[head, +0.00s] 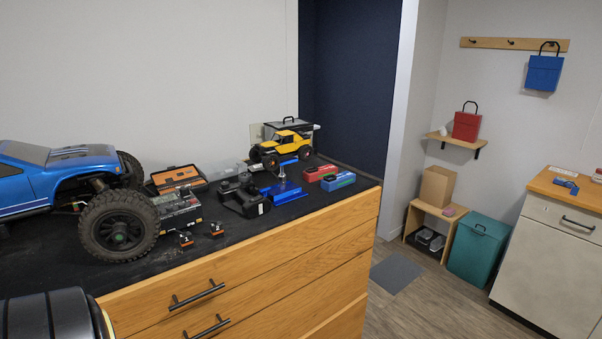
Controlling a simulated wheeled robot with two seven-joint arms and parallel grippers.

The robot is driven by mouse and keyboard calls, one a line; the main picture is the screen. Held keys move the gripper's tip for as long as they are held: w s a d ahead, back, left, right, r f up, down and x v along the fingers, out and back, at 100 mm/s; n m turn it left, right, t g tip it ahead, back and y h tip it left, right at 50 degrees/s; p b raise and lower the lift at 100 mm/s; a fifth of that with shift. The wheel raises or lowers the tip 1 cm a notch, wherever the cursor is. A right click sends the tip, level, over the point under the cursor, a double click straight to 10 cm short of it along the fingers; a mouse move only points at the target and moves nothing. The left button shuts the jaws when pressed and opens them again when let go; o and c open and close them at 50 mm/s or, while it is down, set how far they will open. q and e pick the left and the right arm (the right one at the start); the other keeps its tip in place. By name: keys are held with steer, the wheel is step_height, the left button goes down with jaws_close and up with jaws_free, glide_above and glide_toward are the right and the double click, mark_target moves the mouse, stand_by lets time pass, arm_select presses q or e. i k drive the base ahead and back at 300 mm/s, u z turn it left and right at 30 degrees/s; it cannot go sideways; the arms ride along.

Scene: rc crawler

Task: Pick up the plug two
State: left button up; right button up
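Two small black-and-orange pieces that look like plugs lie near the front edge of the black dresser top (60,270). The left plug (185,239) is nearer the big wheel, and the right plug (217,229) lies a little further right. I cannot tell which of them is plug two. They lie apart from each other, in front of a dark box-shaped unit (178,208). Neither of my grippers shows in the head view.
A large blue crawler (75,165) with a big black wheel stands left of the plugs. A black controller (243,197), blue stand (288,192), red pack (320,172), blue pack (338,182) and yellow crawler (283,147) stand right. The front strip is mostly clear.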

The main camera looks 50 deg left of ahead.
mark_target(216, 228)
steer(key=u, duration=0.25)
steer(key=k, duration=0.25)
steer(key=u, duration=1)
steer(key=i, duration=0.55)
